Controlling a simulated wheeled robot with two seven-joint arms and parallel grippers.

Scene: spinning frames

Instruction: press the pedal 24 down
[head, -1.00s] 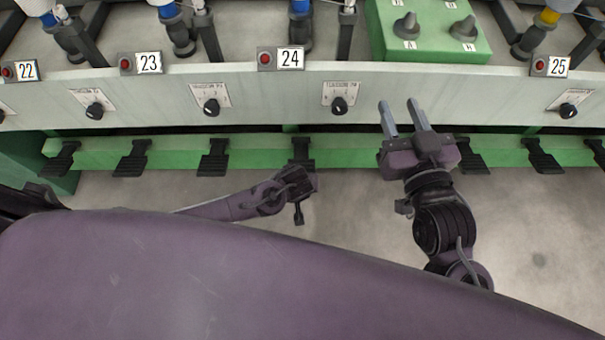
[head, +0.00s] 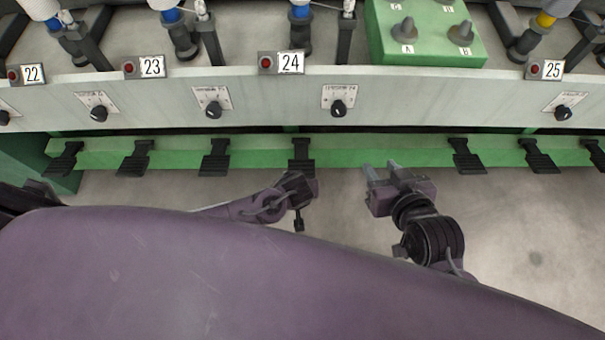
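The number 24 plate (head: 282,63) is on the front of the spinning frame. The black pedal (head: 301,153) below it sticks out of the green rail, and I take it as pedal 24. My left gripper (head: 299,185) is just in front of this pedal, overlapping or close to its near end; I cannot tell if they touch. Its fingers are not clear from above. My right gripper (head: 382,168) is right of the pedal, over the floor, with its two fingers apart and nothing between them.
Other black pedals (head: 215,156) line the green rail (head: 380,150) on both sides. Above it runs a pale panel with knobs (head: 338,108) and a green switch box (head: 428,42). Grey floor (head: 520,220) is clear at the right.

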